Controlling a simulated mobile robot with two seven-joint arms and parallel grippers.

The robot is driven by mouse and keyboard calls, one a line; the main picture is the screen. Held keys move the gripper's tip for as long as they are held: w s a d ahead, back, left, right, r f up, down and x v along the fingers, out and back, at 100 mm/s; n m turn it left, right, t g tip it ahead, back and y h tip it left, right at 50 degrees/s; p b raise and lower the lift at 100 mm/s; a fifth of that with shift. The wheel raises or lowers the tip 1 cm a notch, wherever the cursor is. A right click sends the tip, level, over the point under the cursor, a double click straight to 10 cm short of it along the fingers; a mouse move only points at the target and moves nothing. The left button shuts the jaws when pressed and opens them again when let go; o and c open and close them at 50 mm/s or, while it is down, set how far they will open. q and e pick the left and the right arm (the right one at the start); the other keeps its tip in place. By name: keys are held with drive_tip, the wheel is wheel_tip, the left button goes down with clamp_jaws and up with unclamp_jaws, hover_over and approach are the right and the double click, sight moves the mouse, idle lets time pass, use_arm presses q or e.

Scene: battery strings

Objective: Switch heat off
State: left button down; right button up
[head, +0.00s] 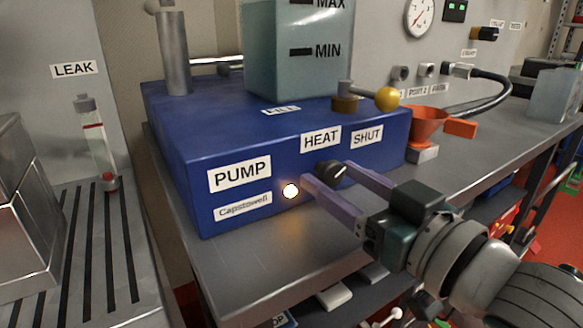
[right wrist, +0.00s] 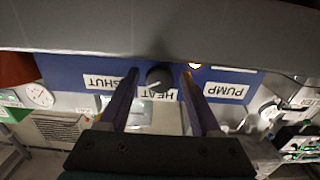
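The heat knob (head: 329,172) is a small black dial on the front of the blue pump box (head: 186,165), under the HEAT label (head: 320,138). A pale mark shows on its face. My right gripper (head: 326,173) is open, with one finger on each side of the knob. In the right wrist view, the knob (right wrist: 159,77) sits between the two fingertips with a gap on both sides. A round lamp (head: 291,191) left of the knob glows bright orange-white. My left gripper is not in view.
A clear tank (head: 290,60) with MAX and MIN marks stands on the box. A yellow ball-ended lever (head: 388,98) and an orange funnel (head: 428,124) are at its right. A grey bench (head: 250,270) lies below, and a slotted tray (head: 85,260) is at left.

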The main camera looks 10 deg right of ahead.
clamp_jaws()
drive_tip(key=shift+n, duration=0.3)
idle(0.3)
drive_tip(key=shift+r+n+p, duration=0.1)
drive_tip(key=shift+n+p, duration=0.25)
drive_tip(key=shift+n, duration=0.65)
drive_tip(key=n, duration=0.2)
drive_tip(key=shift+n, duration=0.3)
drive_tip(key=n, duration=0.4)
drive_tip(key=shift+p, duration=0.3)
drive_tip(key=shift+n, duration=1.3)
